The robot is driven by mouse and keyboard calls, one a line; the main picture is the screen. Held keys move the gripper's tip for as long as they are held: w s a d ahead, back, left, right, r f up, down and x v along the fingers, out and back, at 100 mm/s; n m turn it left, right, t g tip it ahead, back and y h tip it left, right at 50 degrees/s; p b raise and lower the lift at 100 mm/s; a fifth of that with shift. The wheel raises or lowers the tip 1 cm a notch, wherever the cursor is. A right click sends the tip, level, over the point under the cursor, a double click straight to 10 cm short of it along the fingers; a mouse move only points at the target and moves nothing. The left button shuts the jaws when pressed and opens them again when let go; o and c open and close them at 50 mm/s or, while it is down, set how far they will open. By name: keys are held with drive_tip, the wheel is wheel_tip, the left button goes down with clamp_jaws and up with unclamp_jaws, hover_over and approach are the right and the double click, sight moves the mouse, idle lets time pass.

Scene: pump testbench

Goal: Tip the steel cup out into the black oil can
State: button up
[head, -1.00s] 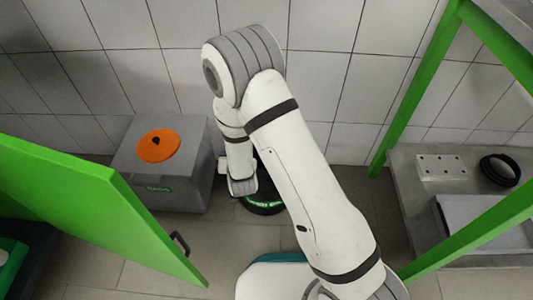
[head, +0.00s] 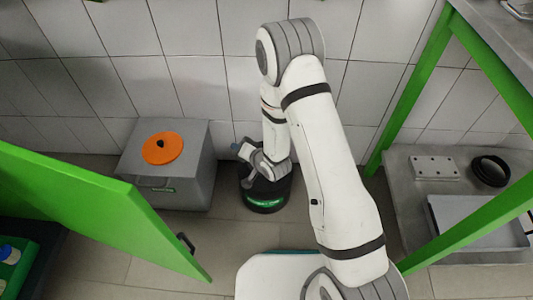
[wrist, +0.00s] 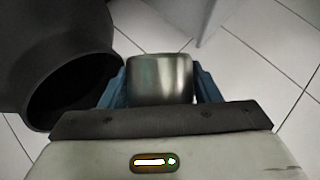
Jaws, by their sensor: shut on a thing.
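The steel cup (wrist: 160,82) is held between the two blue fingers of my gripper (wrist: 160,74) in the wrist view. The black oil can (head: 265,197) stands on the floor by the wall, with a green label band at its base. In the wrist view the can's dark open mouth (wrist: 72,88) is just left of the cup. My gripper (head: 240,146) is over the can's upper left side in the head view. The cup cannot be made out there, and my wrist covers part of the can. The cup's tilt and contents cannot be told.
A grey bin (head: 190,178) with an orange lid disc (head: 163,148) stands left of the can. A green panel door (head: 95,205) is at front left. A green-framed bench (head: 405,220) with a lower shelf is on the right. Tiled floor lies between.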

drive_tip(key=shift+f+m+y, duration=0.5)
drive_tip(key=shift+m+y, duration=0.1)
drive_tip(key=shift+y, duration=0.2)
drive_tip(key=shift+g, duration=0.4)
drive_tip(key=shift+d+r+m+y, duration=0.1)
drive_tip(key=shift+r+m+y, duration=0.05)
drive_tip(key=shift+m+y, duration=0.25)
drive_tip(key=shift+r+y+p, duration=0.2)
drive_tip(key=shift+y+p, duration=0.1)
drive_tip(key=shift+w+d+r+m+y, duration=0.2)
drive_tip(key=shift+w+d+m+y, duration=0.2)
drive_tip(key=shift+d+m, duration=0.15)
drive_tip(key=shift+w+d+r, duration=0.15)
drive_tip(key=shift+d, duration=0.25)
drive_tip(key=shift+a+f+m+g+y, duration=0.1)
drive_tip(key=shift+f+m+g+y, duration=0.1)
drive_tip(key=shift+m+g+y, duration=0.15)
drive_tip(key=shift+f+y, duration=0.2)
drive_tip(key=shift+y, duration=0.05)
